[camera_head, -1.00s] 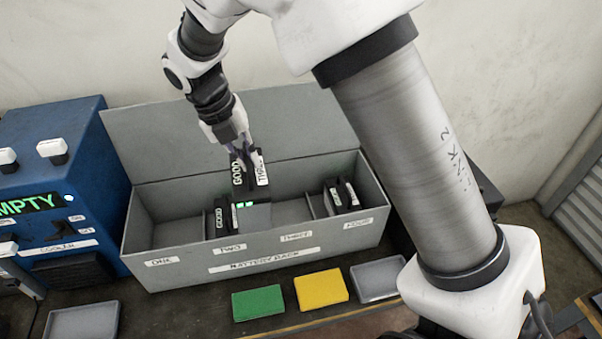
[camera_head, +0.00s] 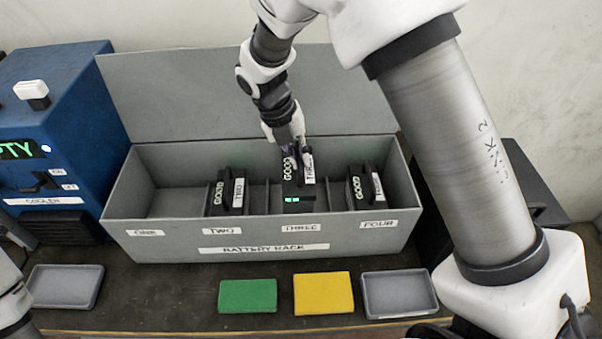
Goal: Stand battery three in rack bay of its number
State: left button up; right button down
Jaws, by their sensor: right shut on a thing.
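Battery three (camera_head: 297,193) is a black block with white labels reading GOOD and THREE and a green light on its front. It is upright at the bay labelled THREE in the grey battery rack (camera_head: 180,238), its lower part inside the bay behind the front wall. I cannot tell whether it touches the floor. My right gripper (camera_head: 296,152) is shut on the top of battery three from above. Batteries stand in the bays labelled TWO (camera_head: 228,192) and FOUR (camera_head: 365,188). The bay labelled ONE looks empty. My left gripper is not in view.
A blue cooler (camera_head: 60,130) stands left of the rack. Grey trays (camera_head: 65,287) (camera_head: 399,294), a green pad (camera_head: 248,296) and a yellow pad (camera_head: 323,293) lie in front on the dark bench. The rack's raised lid (camera_head: 180,95) stands behind.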

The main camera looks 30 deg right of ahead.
notch_tip(320, 180, down, 3)
jog(key=shift+w+a+f, duration=0.1)
jog(key=shift+f, duration=0.1)
notch_tip(320, 180, down, 3)
jog(key=shift+f+p, duration=0.1)
jog(key=shift+p, duration=0.3)
jog(key=shift+f, duration=0.2)
jog(key=c, duration=1.2)
grip_release()
jog(key=shift+f, duration=0.1)
jog(key=shift+s, duration=0.2)
jog(key=shift+w, duration=0.1)
jog(key=b+v, duration=0.1)
jog(key=v, duration=1.1)
jog(key=shift+b, duration=0.4)
